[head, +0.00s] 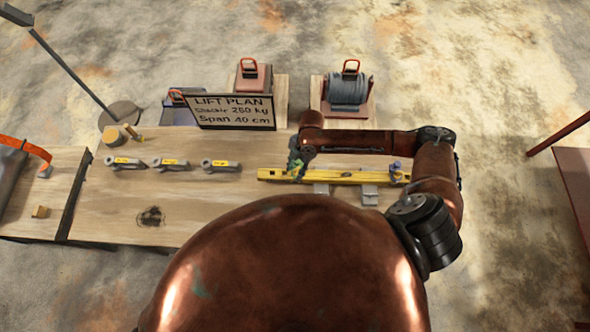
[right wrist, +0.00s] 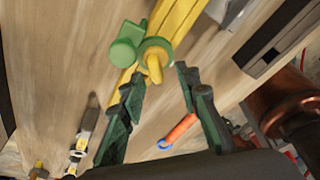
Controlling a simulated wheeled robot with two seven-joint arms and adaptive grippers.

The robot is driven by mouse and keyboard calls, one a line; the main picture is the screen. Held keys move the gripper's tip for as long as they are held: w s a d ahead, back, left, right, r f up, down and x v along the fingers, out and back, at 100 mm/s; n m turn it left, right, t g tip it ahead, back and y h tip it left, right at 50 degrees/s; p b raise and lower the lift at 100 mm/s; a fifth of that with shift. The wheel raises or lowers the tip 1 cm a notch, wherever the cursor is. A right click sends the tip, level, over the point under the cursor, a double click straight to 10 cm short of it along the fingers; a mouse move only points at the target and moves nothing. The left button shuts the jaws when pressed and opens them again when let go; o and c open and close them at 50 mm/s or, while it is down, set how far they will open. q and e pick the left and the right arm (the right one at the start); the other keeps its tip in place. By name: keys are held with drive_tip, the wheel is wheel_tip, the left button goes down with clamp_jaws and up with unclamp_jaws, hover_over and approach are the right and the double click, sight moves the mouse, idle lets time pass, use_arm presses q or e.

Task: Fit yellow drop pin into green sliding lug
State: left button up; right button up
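The green sliding lug (right wrist: 128,48) sits on the yellow beam (right wrist: 176,24) in the right wrist view. The yellow drop pin (right wrist: 155,68) shows inside the outline of the lug's green ring, its end towards the camera; how deep it sits I cannot tell. My right gripper (right wrist: 160,80) is open, its fingers apart on either side below the pin, with no visible contact. In the head view, my right gripper (head: 298,166) is over the left part of the beam (head: 345,178) and hides much of the lug. My left gripper is not in view.
A blue fitting (head: 396,172) stands on the beam's right part. The lift plan sign (head: 234,110) stands behind. An orange piece with a blue ring (right wrist: 180,130) shows between my fingers.

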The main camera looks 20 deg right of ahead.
drive_tip(key=v, duration=1.1)
drive_tip(key=shift+r, duration=0.4)
drive_tip(key=shift+w+d, duration=0.1)
